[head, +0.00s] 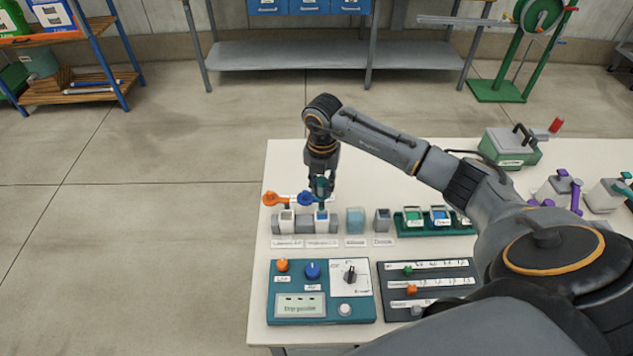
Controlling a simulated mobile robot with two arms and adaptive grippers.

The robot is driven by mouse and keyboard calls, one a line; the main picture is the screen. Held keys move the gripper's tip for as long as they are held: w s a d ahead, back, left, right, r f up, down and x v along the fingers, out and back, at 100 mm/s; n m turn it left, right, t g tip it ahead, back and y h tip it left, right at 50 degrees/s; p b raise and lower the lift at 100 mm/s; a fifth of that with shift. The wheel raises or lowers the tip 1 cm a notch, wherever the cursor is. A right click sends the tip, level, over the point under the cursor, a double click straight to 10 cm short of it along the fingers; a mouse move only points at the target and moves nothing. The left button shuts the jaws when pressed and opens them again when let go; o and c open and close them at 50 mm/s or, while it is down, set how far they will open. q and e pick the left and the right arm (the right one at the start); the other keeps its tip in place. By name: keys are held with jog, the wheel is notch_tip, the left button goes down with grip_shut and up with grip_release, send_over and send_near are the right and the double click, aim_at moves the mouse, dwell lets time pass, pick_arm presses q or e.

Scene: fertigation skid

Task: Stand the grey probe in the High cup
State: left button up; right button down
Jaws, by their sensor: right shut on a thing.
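My right gripper (320,187) comes down from above over the row at the back left of the white table. It is shut on a small teal-green thing above the second white holder (321,221); the fingers hide most of it. I cannot tell if this is the grey probe, and no other grey probe is plain to see. A green tray (424,232) right of the row carries cups: a green-marked one (412,216), a blue-marked one (439,216), and a third partly hidden by my right arm. Their labels are too small to read, so I cannot tell which is High.
An orange lever (270,198) and a blue one (305,198) sit beside the gripper. A pale blue cup (355,221) and a grey cup (381,220) follow. A teal control box (322,292) and dark slider panel (429,287) lie in front.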

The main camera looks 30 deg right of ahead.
aim_at(322, 209)
jog(key=shift+s+d+f+b, duration=0.1)
jog(key=shift+d+f+b, duration=0.2)
jog(key=shift+f, duration=0.3)
jog(key=shift+f+b, duration=0.35)
jog(key=shift+f, duration=0.05)
jog(key=shift+a+f+b, duration=0.1)
jog(key=shift+f+b, duration=0.2)
jog(key=shift+f, duration=0.1)
notch_tip(322, 209, down, 2)
jog(key=shift+a+f+b, duration=0.15)
jog(key=shift+f+b, duration=0.1)
jog(key=shift+b, duration=0.7)
jog(key=shift+f+b, duration=1.15)
jog(key=shift+f, duration=0.4)
pick_arm(q)
notch_tip(322, 209, down, 6)
jog(key=shift+s+d, duration=0.15)
jog(key=shift+d, duration=0.15)
jog(key=shift+d+f, duration=0.1)
jog(key=shift+d, duration=0.15)
pick_arm(e)
jog(key=c, duration=1.1)
grip_release()
jog(key=shift+o, duration=0.2)
